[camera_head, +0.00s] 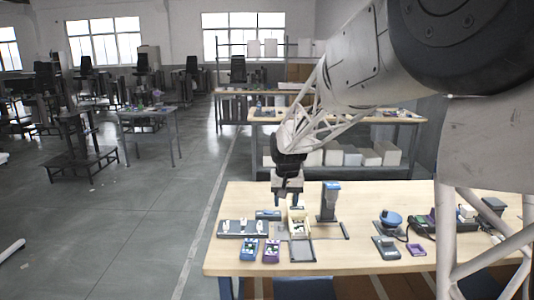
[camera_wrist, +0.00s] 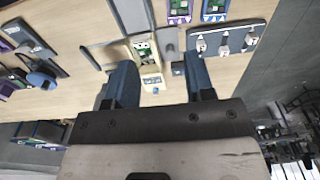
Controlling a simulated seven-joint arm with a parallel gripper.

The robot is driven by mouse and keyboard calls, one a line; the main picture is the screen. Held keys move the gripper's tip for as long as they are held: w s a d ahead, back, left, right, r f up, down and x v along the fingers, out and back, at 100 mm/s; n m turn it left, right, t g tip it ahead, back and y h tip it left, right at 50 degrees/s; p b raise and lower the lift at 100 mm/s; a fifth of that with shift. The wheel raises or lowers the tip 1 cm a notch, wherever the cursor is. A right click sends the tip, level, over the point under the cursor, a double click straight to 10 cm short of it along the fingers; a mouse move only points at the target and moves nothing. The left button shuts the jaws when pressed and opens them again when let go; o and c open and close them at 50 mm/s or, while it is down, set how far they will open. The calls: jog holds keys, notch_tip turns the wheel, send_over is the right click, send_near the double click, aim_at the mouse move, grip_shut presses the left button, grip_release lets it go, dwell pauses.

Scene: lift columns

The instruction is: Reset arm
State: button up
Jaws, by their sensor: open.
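My gripper (camera_head: 288,201) hangs from my arm above the wooden workbench (camera_head: 345,258), over its left half. In the wrist view its two blue fingers (camera_wrist: 160,62) stand wide apart, with nothing held between them. Below and between the fingers is a pale tray (camera_wrist: 134,46) with a green board in it; a small pale card-like piece (camera_wrist: 151,79) lies beside it.
Near the gripper stand an upright device (camera_head: 329,202), a grey fixture with white pieces (camera_head: 243,229), a blue bin (camera_head: 249,250) and a purple bin (camera_head: 271,251). A blue round device (camera_head: 391,219) is to the right. Open floor lies left of the bench.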

jog(key=s+d+r, duration=0.2)
jog(key=s+d, duration=0.1)
jog(key=s, duration=0.3)
jog(key=s+d+r, duration=0.2)
jog(key=s+r, duration=0.1)
jog(key=s, duration=0.3)
jog(key=s+d, duration=0.2)
jog(key=s, duration=0.8)
jog(key=s+d+f+t, duration=0.1)
jog(key=s+d, duration=0.2)
jog(key=s, duration=0.7)
jog(key=s+d+f, duration=0.1)
jog(key=s+d, duration=0.1)
jog(key=s, duration=0.8)
jog(key=shift+s+d+t, duration=0.35)
jog(key=shift+s+t, duration=0.05)
